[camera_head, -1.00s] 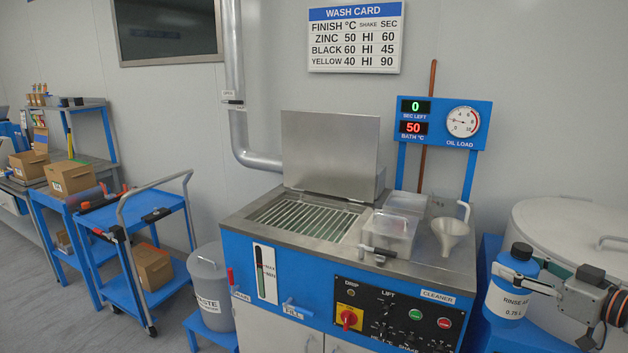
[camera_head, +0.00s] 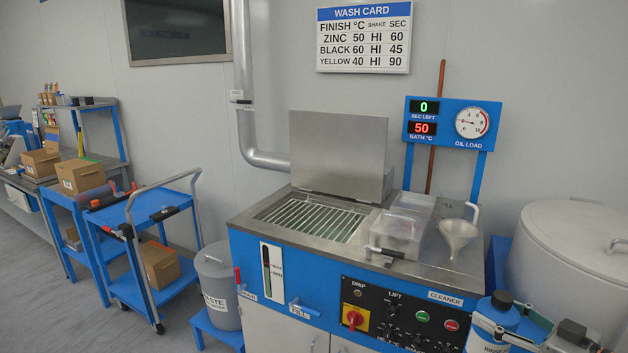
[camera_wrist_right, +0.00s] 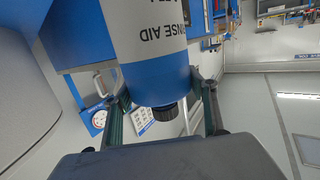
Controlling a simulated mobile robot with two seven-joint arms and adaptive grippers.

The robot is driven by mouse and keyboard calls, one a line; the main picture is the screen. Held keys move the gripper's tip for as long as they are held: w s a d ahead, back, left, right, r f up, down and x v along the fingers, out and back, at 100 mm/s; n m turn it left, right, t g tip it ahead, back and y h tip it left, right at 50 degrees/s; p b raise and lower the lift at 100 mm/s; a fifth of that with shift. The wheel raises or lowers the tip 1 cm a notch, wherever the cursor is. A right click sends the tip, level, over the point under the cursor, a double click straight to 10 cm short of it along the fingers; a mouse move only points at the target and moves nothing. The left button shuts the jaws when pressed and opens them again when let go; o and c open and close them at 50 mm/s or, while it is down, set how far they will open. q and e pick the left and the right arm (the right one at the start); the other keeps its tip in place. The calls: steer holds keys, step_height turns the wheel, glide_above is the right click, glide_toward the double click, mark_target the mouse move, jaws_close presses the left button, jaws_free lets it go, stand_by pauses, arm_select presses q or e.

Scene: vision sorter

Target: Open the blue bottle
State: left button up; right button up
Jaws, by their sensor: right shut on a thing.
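The blue bottle (camera_head: 497,322) has a blue upper part, a white label and a black cap (camera_head: 502,298) on its top. It stands upright near the lower right of the head view, with its lower part cut off by the frame edge. My right gripper (camera_head: 492,328) is shut around the bottle's blue upper part, below the cap. In the right wrist view the bottle (camera_wrist_right: 152,60) appears upside down between the two fingers (camera_wrist_right: 163,112), with the cap (camera_wrist_right: 168,112) showing. My left gripper is not in view.
The blue wash machine (camera_head: 255,250) has an open lid, a clear container (camera_head: 393,233) and a funnel (camera_head: 458,236) on top. A large round pale drum (camera_head: 575,260) stands at the right. A waste bin (camera_head: 218,285) and a blue cart (camera_head: 150,215) are at the left.

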steer(key=s+a+f, duration=0.5)
steer(key=a+f, duration=0.1)
steer(key=a, duration=0.5)
steer(key=s+a+m+t+h, duration=0.1)
steer(key=s+a+m+h, duration=0.15)
steer(key=a, duration=0.35)
steer(key=s+r+m+h, duration=0.1)
steer(key=d+r+m+h, duration=0.1)
steer(key=r+h, duration=0.1)
steer(key=s+d+r+m+t+h, duration=0.1)
steer(key=h, duration=0.1)
steer(key=shift+s+r, duration=0.2)
steer(key=shift+s, duration=0.15)
steer(key=shift+a, duration=0.1)
